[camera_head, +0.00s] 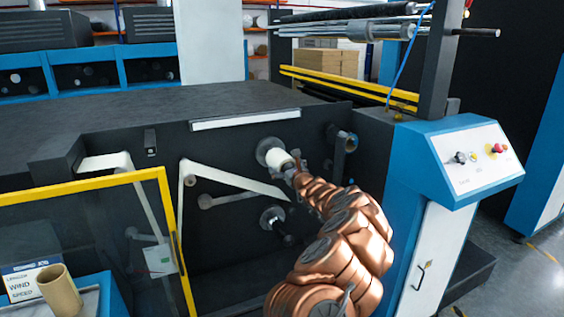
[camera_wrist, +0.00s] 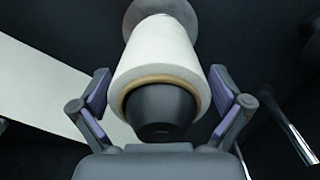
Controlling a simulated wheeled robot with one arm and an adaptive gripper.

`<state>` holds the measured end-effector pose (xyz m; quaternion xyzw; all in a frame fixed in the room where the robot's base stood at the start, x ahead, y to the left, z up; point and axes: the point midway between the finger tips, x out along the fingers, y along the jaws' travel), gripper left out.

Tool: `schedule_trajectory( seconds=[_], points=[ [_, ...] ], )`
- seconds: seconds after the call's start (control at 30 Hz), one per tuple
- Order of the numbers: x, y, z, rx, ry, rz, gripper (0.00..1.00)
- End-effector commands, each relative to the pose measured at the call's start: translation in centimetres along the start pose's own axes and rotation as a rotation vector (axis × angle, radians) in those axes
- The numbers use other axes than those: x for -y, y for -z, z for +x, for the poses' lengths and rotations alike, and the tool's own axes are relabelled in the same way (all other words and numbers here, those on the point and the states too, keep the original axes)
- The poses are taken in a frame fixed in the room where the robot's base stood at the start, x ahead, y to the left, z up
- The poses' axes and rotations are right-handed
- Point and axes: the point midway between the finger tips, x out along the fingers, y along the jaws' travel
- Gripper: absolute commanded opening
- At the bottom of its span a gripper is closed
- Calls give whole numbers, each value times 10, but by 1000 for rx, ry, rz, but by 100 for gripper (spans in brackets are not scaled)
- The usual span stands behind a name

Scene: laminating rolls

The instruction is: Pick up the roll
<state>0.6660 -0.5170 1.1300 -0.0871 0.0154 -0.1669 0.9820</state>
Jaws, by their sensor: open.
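The roll (camera_wrist: 158,52) is a white cylinder with a brown core edge, seated on a dark spindle (camera_wrist: 160,108) in the wrist view. In the head view the roll (camera_head: 278,158) sits on the machine's dark front panel, in front of a round grey flange (camera_head: 268,148). My gripper (camera_wrist: 160,88) is open, with one finger on each side of the roll's near end. Gaps show between the fingers and the roll. In the head view my gripper (camera_head: 294,168) is at the roll's near end, partly hidden by my copper-coloured arm.
A white web (camera_head: 235,178) runs across the panel left of the roll. A lower spindle (camera_head: 273,218) and another roller (camera_head: 345,140) are close by. A yellow-framed guard (camera_head: 85,183) stands left, above a brown cardboard tube (camera_head: 60,290). A blue control box (camera_head: 460,160) stands right.

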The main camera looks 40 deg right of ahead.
Motion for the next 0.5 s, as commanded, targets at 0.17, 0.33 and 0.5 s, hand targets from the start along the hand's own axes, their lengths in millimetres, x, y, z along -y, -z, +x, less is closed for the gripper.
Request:
schedule_trajectory(
  seconds=[0.17, 0.33, 0.5],
  points=[
    [0, -1, 6, 1, -1, -4, 100],
    [0, -1, 7, 2, -1, -2, 100],
    [0, 0, 7, 1, -1, -2, 94]
  ],
)
